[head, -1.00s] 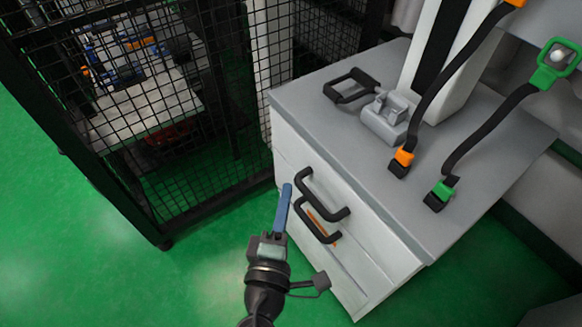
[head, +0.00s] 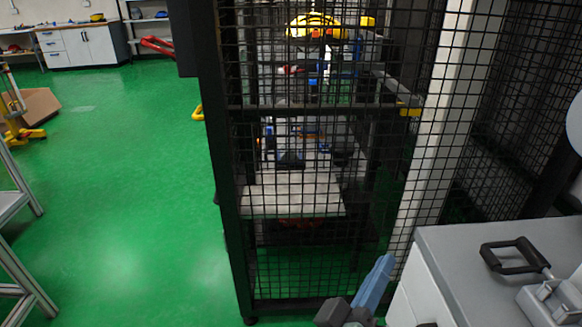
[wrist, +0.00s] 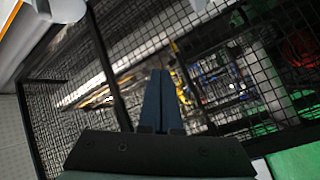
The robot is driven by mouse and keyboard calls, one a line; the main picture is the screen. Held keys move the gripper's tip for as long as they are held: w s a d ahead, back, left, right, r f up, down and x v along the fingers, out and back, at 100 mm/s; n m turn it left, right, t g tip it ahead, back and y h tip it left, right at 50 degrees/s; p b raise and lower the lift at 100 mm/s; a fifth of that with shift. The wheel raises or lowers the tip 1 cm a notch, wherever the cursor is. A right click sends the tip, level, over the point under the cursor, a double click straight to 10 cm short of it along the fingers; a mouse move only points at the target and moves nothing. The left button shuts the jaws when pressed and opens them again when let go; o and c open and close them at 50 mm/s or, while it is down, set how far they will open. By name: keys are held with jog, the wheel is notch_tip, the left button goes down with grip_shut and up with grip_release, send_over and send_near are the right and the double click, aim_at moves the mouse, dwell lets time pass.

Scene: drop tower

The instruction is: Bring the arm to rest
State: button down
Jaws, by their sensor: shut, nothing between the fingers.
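My gripper (head: 374,284) shows at the bottom of the head view, its blue fingers together and pointing up. It is in front of the black mesh cage and just left of the grey-topped cabinet (head: 482,258). In the wrist view my gripper (wrist: 158,84) is shut with nothing between its fingers, and the mesh lies beyond the tips. Most of my arm is out of the head view, below its lower edge.
The black mesh cage (head: 235,170) stands close in front, with a pale platform (head: 292,196) inside. The green floor (head: 130,190) is open at left, with a metal frame (head: 22,270) at the left edge.

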jog(key=w+a+r+m+t+y, duration=0.1)
jog(key=a+r+m+t, duration=0.1)
jog(key=r, duration=0.5)
jog(key=w+a+r+m+t+y, duration=0.1)
jog(key=w+r+t, duration=0.1)
jog(key=r, duration=0.5)
jog(key=s+a+r+t+y, duration=0.3)
jog(key=r, duration=0.5)
jog(key=s+a+r+t+y, duration=0.2)
jog(key=s+a+r+y, duration=0.1)
jog(key=r, duration=0.5)
jog(key=s+a+r+t+y, duration=0.3)
jog(key=s+a+r, duration=0.1)
jog(key=r, duration=0.4)
notch_tip(320, 180, up, 33)
jog(key=p, duration=3.3)
jog(key=shift+w, duration=0.15)
jog(key=shift+r, duration=0.1)
